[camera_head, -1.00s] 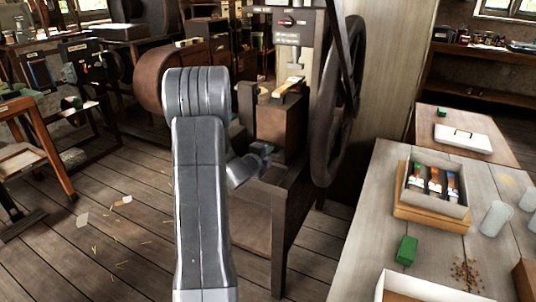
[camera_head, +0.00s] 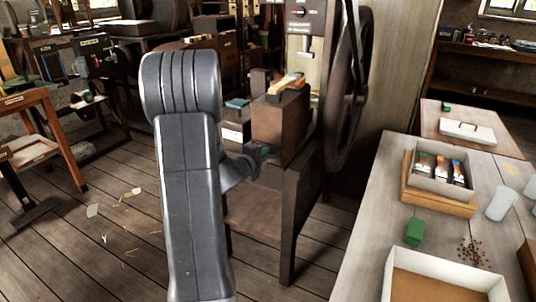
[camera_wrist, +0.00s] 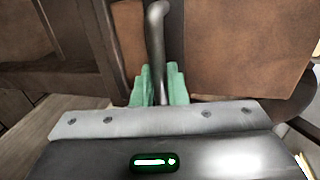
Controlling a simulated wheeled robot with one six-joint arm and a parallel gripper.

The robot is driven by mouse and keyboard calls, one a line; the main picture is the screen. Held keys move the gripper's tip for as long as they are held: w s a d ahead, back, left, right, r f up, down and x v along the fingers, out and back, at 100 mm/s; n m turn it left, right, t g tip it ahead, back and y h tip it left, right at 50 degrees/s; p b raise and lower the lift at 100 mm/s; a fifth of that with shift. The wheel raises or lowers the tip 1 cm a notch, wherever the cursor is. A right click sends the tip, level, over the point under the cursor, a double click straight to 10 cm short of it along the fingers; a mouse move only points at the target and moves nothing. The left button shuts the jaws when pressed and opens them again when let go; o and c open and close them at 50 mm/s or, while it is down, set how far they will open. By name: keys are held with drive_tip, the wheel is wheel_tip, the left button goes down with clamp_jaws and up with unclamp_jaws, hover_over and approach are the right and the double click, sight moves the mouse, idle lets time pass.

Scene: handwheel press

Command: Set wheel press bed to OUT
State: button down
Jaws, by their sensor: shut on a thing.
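The wheel press (camera_head: 307,38) stands at the middle right, with a large dark handwheel (camera_head: 350,85) on its right side. Its bed is a brown block (camera_head: 280,122) on the dark press stand, with a small orange-tan piece (camera_head: 287,84) on top. The block sits left of the press's upper column. My gripper (camera_head: 262,150) is at the block's near left side. In the wrist view my gripper's green fingers (camera_wrist: 161,85) are shut on an upright grey bent rod (camera_wrist: 155,38), which looks like the bed's handle. Any IN or OUT marking is unreadable.
A pale table (camera_head: 373,205) on the right holds an open box (camera_head: 441,178), a green block (camera_head: 415,232) and clear cups. An orange-brown bench (camera_head: 50,115) stands at the left. The wooden floor between is mostly open, with small scraps.

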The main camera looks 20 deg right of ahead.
drive_tip(key=f+b+v, duration=0.2)
drive_tip(key=f+v, duration=0.1)
drive_tip(key=v, duration=1.1)
drive_tip(key=shift+s+a+b, duration=0.35)
drive_tip(key=shift+s+a, duration=0.15)
drive_tip(key=shift+f, duration=0.15)
drive_tip(key=c, duration=1.6)
unclamp_jaws()
drive_tip(key=shift+s+a, duration=0.1)
drive_tip(key=shift+a, duration=0.1)
drive_tip(key=shift+o, duration=0.2)
drive_tip(key=p+v, duration=0.1)
drive_tip(key=v, duration=1.2)
drive_tip(key=shift+s+a+r+p, duration=0.2)
drive_tip(key=shift+s+a+p, duration=0.05)
drive_tip(key=shift+p, duration=0.05)
